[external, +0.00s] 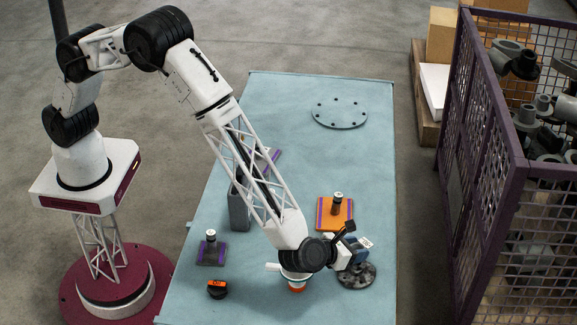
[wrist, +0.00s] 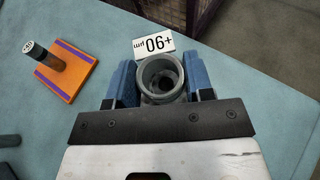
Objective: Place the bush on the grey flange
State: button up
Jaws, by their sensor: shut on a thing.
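The bush (wrist: 148,92) is a grey hollow cylinder, seen from its open end in the wrist view, with a white "+90 µm" tag (wrist: 153,47) beside it. My gripper (wrist: 164,82) is shut on it, with one blue finger on each side. In the external view my gripper (external: 355,257) is over a dark grey, mottled round plate (external: 357,278) near the table's front right. The bush is mostly hidden there, and I cannot tell whether it touches that plate. A flat grey round flange with bolt holes (external: 340,114) lies bare at the table's far end.
Just beyond my gripper is an orange plate with purple stripes (external: 325,223) and an upright peg (external: 337,201). A purple mesh cage (external: 485,110) is right, off the table.

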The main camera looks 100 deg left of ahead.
jog(key=shift+f, duration=1.75)
jog(key=shift+f, duration=0.1)
jog(key=o, duration=0.9)
jog(key=shift+s+d, duration=0.1)
jog(key=v, duration=1.2)
